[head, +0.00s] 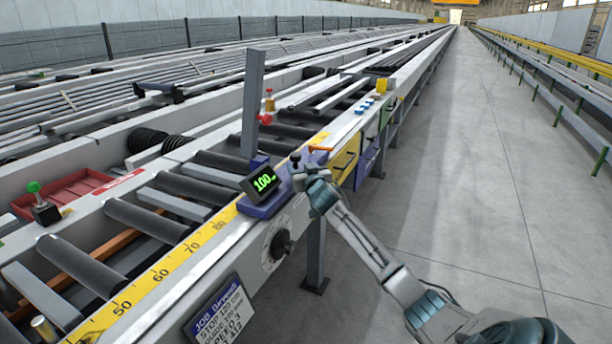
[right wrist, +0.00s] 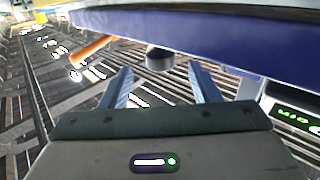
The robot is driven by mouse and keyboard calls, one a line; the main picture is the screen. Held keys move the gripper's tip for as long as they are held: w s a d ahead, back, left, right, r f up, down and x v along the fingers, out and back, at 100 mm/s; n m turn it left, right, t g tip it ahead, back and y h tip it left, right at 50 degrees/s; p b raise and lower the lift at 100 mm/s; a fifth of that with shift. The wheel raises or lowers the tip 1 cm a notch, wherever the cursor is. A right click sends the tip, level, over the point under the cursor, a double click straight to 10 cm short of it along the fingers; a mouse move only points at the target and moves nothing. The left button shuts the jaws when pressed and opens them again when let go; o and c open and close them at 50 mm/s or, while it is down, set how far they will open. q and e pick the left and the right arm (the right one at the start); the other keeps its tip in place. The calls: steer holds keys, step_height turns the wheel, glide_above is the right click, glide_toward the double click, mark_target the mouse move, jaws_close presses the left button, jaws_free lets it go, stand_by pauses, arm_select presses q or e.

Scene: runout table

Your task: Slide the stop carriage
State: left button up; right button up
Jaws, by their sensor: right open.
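The stop carriage (head: 265,204) is a blue-purple block on the yellow scale rail (head: 165,268), with a tall grey stop plate (head: 253,100) standing up from it. Its small display (head: 263,181) reads 100 in green. A round black knob (head: 295,157) sticks out on the carriage's right side. My right gripper (head: 305,173) is beside the knob. In the right wrist view the open gripper (right wrist: 162,84) has the knob (right wrist: 158,59) just beyond and between its fingertips, apart from both. The blue carriage body (right wrist: 190,32) spans the top there. My left gripper is out of view.
Black rollers (head: 147,219) line the table. A dark handwheel (head: 281,244) and an orange lever (head: 320,148) are near the carriage. A red tray (head: 65,195) lies left. The right floor is clear.

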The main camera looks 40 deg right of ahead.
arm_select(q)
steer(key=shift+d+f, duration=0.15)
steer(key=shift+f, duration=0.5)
arm_select(e)
steer(key=v, duration=0.4)
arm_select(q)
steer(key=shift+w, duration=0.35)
